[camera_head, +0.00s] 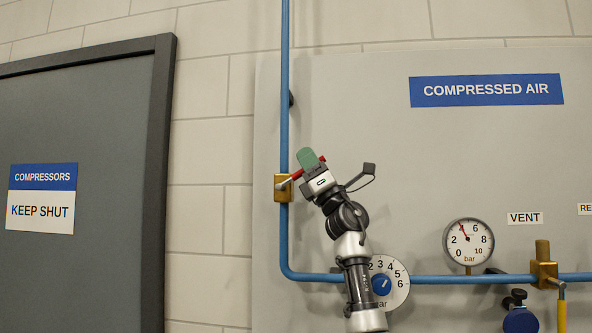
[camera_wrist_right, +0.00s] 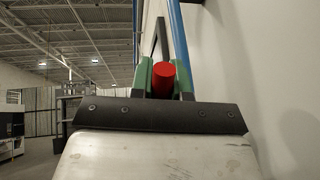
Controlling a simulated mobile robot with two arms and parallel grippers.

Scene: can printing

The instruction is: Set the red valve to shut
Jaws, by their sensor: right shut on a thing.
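The red valve has a brass body (camera_head: 283,188) on the vertical blue pipe at the left of the grey panel. Its red lever (camera_head: 296,175) slants up to the right from the body, neither along the pipe nor square across it. My right gripper (camera_head: 309,160), with green fingers, is shut on the lever. In the right wrist view the round end of the red lever (camera_wrist_right: 163,79) sits between the two green fingers. The gripper hides part of the lever in the head view. My left gripper is not in view.
The blue pipe (camera_head: 284,90) bends right along the panel's lower part. A numbered dial with a blue knob (camera_head: 382,285) is beside my right arm. A pressure gauge (camera_head: 468,246) and a brass valve with a yellow lever (camera_head: 543,274) are farther right. A grey door (camera_head: 90,120) stands left.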

